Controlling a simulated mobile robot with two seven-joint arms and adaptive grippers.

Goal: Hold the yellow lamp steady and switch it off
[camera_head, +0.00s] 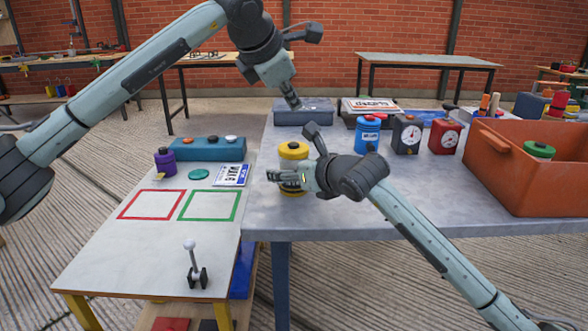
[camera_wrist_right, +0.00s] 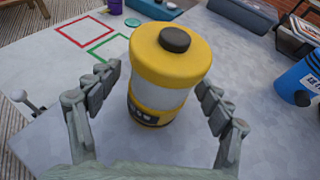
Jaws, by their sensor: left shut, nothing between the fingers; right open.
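The yellow lamp (camera_head: 293,152) stands upright on the grey table, near its left edge. In the right wrist view the lamp (camera_wrist_right: 168,75) shows a yellow top with a dark round knob (camera_wrist_right: 175,40), a pale middle and a yellow base with a dark panel. My right gripper (camera_head: 284,181) is open, its fingers on either side of the lamp with visible gaps in the right wrist view (camera_wrist_right: 162,100). My left gripper (camera_head: 293,103) is shut and empty, raised above and behind the lamp, pointing down. Part of the lamp is hidden behind my right gripper in the head view.
A blue canister (camera_head: 368,136), a black gauge box (camera_head: 406,135) and a red gauge box (camera_head: 445,137) stand right of the lamp. An orange bin (camera_head: 530,185) is at the far right. The lower white table (camera_head: 130,255) carries a small lever (camera_head: 195,265) and a purple bottle (camera_head: 165,163).

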